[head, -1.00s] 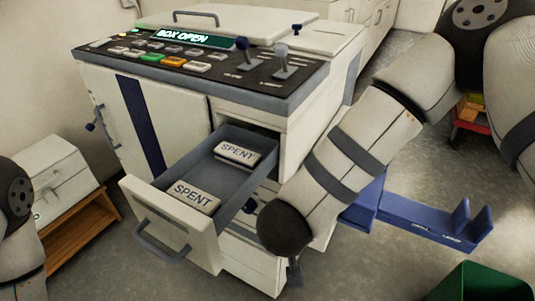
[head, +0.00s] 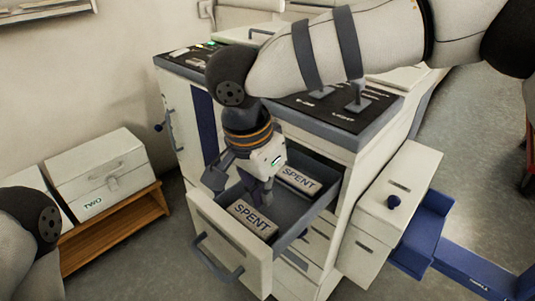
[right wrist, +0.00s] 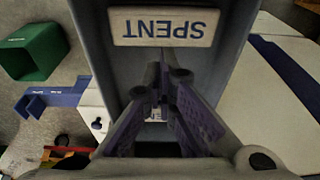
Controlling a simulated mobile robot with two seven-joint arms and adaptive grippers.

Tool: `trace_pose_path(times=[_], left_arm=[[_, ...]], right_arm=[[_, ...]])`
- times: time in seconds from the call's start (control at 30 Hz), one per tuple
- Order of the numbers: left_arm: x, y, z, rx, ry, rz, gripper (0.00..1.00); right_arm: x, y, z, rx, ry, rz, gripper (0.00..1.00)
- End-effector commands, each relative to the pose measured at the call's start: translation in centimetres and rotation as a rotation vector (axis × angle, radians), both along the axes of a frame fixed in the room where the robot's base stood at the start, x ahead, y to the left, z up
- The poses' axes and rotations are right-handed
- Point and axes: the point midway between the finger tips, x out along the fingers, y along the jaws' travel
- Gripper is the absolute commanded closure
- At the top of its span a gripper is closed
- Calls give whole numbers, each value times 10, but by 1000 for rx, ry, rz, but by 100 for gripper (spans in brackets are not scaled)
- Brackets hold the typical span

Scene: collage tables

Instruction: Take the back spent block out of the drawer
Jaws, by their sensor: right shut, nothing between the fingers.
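The open grey drawer (head: 222,240) sticks out of the white machine. The back spent block (head: 298,180), pale with dark lettering, lies inside toward the machine. The front spent block (head: 253,219) lies near the drawer's handle end. My right gripper (head: 240,188) hangs fingers-down over the drawer's left side, shut and empty, left of the back block and behind the front one. In the right wrist view my fingers (right wrist: 165,82) point into the drawer, and one spent block (right wrist: 164,27) shows upside down above them; I cannot tell for sure which one. My left gripper is out of view.
The machine's control panel (head: 335,121) with levers is partly hidden behind my right arm. A white side box (head: 393,195) and a blue bracket (head: 470,263) stand to the right. A white case marked TWO (head: 98,176) sits on a wooden stand at left. A green bin (right wrist: 33,52) shows in the wrist view.

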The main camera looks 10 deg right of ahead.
Motion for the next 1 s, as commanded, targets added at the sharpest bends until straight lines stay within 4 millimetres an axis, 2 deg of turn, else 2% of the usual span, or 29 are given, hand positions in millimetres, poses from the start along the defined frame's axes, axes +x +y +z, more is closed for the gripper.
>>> trace_pose_path(times=[0.03, 0.17, 0.5, 0.7, 1.0], left_arm=[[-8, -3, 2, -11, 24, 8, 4], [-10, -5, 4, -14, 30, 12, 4], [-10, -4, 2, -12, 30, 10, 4], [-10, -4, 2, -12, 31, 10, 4], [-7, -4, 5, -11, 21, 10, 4]], right_arm=[[-2, 2, -2, 14, 21, -17, 100], [5, -8, -1, 20, 28, -25, 100], [50, -66, -2, 18, 26, -24, 100], [71, -93, -2, 17, 26, -22, 100], [70, -92, -18, 16, 27, -18, 100]])
